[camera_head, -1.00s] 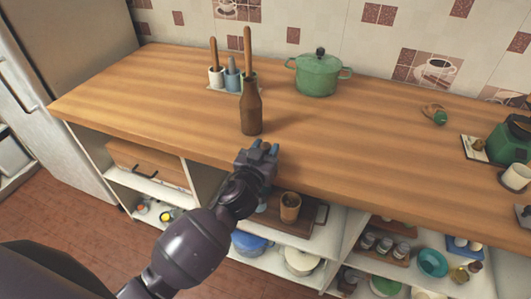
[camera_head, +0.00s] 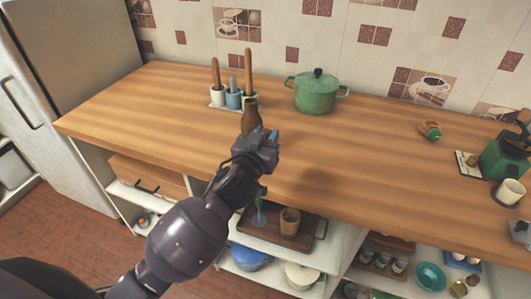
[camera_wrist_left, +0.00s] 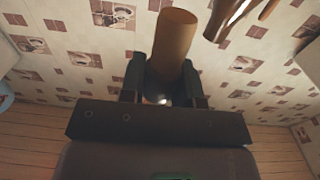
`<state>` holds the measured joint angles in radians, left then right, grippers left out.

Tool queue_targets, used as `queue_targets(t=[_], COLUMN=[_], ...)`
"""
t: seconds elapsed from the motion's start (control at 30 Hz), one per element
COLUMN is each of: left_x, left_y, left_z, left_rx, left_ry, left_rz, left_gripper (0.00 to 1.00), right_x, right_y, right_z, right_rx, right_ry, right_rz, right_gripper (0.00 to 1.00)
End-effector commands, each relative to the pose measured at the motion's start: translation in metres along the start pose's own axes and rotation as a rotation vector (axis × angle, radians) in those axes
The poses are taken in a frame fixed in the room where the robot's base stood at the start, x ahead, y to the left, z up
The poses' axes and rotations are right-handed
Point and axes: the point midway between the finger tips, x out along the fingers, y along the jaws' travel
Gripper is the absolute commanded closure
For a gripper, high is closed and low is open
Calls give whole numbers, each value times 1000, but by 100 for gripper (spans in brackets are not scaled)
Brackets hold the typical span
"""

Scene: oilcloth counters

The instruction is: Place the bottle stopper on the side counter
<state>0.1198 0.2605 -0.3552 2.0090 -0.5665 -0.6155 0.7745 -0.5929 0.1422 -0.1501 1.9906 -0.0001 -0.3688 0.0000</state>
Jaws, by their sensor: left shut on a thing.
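I cannot tell whether this wooden counter is the side counter. My right gripper is not in view.
A utensil holder (camera_head: 216,106) and a green pot (camera_head: 316,92) stand behind. A small green-and-tan item (camera_head: 430,131), a green grinder (camera_head: 506,155) and a white cup (camera_head: 509,192) are at the right. The counter's middle right is clear. Open shelves below hold a tray with a wooden cup (camera_head: 290,221).

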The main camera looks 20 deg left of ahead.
Motion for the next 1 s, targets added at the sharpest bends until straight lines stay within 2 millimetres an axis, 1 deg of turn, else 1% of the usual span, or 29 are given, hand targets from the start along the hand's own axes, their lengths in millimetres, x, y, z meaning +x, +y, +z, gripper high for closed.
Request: queue_targets(t=[0.03,0.2,0.3,0.4,0.5,0.73,0.9,0.93,1.0], left_x=[0,0,0,0,0,0,-2,-5,-11], left_y=[0,0,0,0,0,2,6,5,3], left_z=[-17,-54,-70,-82,-90,-100,-115,-114,-106], left_rx=[-1,0,0,0,-1,2,3,4,1], left_ry=[5,5,3,2,1,1,2,0,-4], left_rz=[2,1,2,0,0,13,40,43,44], left_gripper=[96,96,96,96,96,96,96,96,96], right_x=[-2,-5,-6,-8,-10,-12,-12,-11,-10], right_y=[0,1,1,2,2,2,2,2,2], right_z=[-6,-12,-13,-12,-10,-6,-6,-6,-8], right_rx=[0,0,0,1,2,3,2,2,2], right_ry=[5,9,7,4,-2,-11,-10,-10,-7], right_rz=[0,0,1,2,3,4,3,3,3], right_gripper=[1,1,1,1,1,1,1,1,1])
